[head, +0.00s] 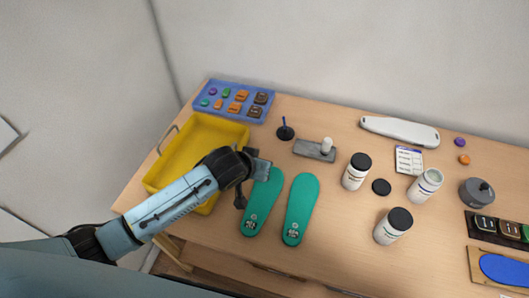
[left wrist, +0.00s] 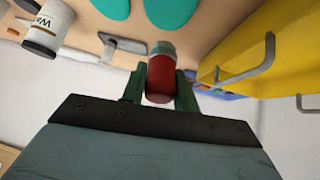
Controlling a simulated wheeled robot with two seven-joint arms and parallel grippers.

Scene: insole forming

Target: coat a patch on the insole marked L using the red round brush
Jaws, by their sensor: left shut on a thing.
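Two green insoles lie side by side on the table in the head view, the left one (head: 262,205) and the right one (head: 301,208). Each has a small white mark near its heel end, too small to read, so I cannot tell which is L. My left gripper (head: 261,170) is just above the toe end of the left insole, beside the yellow bin. In the left wrist view its fingers are shut on a dark red round-bodied thing with a grey-green end, which looks like the red round brush (left wrist: 160,80). The head view hides it. My right gripper is not in view.
The yellow bin (head: 213,122) stands left of the insoles, a blue tray (head: 199,108) of small pieces behind it. A black stand (head: 285,132) and grey plate (head: 305,149) lie behind the insoles. White jars, one (head: 356,172) nearest, stand to the right. The table front is clear.

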